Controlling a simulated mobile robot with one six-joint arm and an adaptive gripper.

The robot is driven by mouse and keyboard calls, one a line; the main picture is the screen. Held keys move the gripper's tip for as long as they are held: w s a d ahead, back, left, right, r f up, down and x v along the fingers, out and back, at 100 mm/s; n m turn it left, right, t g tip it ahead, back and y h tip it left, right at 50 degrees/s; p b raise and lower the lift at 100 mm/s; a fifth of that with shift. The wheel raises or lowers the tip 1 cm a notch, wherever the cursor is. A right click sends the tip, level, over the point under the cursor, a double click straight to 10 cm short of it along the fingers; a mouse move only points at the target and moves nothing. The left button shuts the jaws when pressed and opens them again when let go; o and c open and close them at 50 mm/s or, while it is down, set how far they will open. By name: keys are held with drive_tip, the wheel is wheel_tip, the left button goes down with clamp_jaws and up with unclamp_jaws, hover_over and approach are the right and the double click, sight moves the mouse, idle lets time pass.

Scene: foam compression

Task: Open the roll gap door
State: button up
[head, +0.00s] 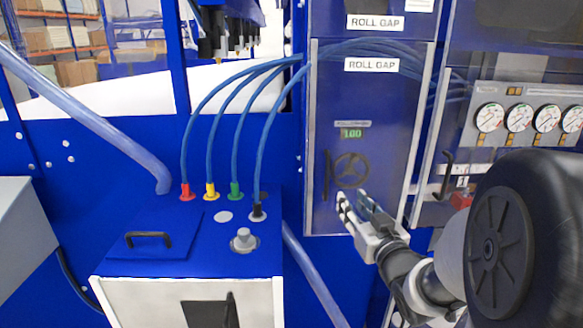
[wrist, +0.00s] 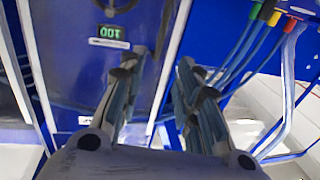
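The roll gap door (head: 375,100) is a tall see-through blue panel in a pale frame, labelled ROLL GAP (head: 371,65), and looks closed. A dark vertical handle (head: 327,175) is on its lower left side. A dark handwheel (head: 351,170) and a green display (head: 352,133) show beside and above it. My gripper (head: 355,203) is in front of the door's lower part, right of the handle and below the handwheel. In the wrist view, its two fingers (wrist: 158,75) are apart with nothing between them. The display (wrist: 113,30) appears upside down there.
A blue-topped cabinet (head: 190,240) with colored hose connectors and a black handle (head: 148,240) stands left of the door. Blue hoses (head: 225,85) arch from it towards the door. A gauge panel (head: 530,115) is on the right, partly behind my arm.

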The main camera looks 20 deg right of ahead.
sight(328, 173)
drive_tip(key=w, duration=0.5)
drive_tip(key=w+d+b, duration=0.1)
drive_tip(key=w, duration=1.1)
drive_tip(key=shift+d, duration=0.15)
drive_tip(key=shift+c, duration=0.3)
clamp_jaws()
